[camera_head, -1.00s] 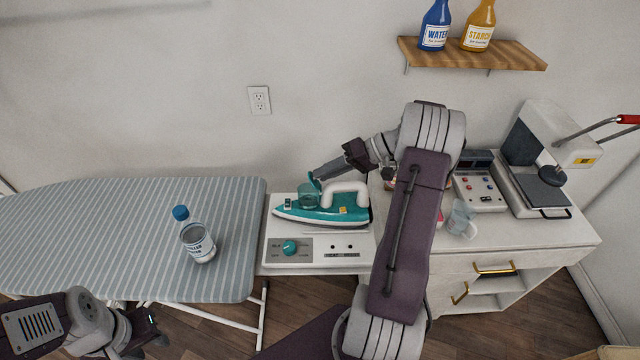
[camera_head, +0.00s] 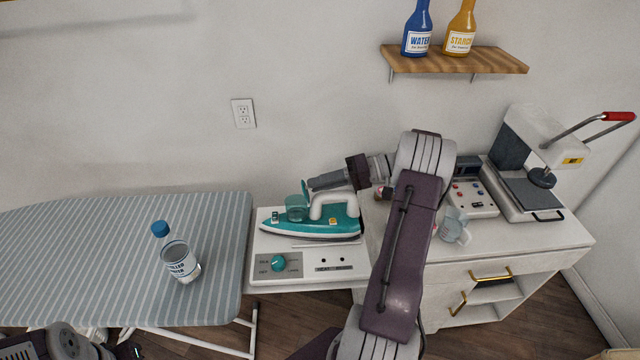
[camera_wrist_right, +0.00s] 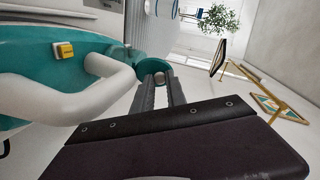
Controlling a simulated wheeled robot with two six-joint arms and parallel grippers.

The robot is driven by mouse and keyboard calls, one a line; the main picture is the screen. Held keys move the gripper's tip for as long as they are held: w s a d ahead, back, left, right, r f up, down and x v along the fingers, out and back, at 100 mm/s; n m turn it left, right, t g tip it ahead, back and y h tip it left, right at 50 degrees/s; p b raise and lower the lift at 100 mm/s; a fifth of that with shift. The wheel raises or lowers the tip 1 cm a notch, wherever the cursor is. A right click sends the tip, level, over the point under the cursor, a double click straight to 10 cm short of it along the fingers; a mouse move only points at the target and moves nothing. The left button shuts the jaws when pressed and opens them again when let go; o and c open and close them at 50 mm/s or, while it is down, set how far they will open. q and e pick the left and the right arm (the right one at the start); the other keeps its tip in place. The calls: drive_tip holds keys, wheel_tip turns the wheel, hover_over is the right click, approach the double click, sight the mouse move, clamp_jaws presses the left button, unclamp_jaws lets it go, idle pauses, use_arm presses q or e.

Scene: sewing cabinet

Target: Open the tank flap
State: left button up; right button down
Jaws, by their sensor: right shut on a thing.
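The teal and white iron (camera_head: 311,226) lies on the white control base in the head view. Its translucent teal water tank (camera_head: 296,208) is at the front of the body, with the small teal tank flap (camera_head: 305,190) standing up above it. My right gripper (camera_head: 311,185) reaches in from the right, its fingertips at the flap. In the right wrist view the fingers (camera_wrist_right: 162,84) are shut on the round teal flap (camera_wrist_right: 152,67), with the iron's white handle (camera_wrist_right: 75,92) close to the left. My left gripper (camera_head: 130,350) is only partly visible at the lower left edge; its fingers cannot be made out.
A clear bottle with a blue cap (camera_head: 180,258) stands on the striped ironing board (camera_head: 90,240). The control base (camera_head: 340,262) has a teal knob. A clear cup (camera_head: 453,226), a button box (camera_head: 472,195) and a press (camera_head: 530,185) stand on the cabinet at right.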

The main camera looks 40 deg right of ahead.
drive_tip(key=c, duration=1.3)
unclamp_jaws()
drive_tip(key=shift+c, duration=0.2)
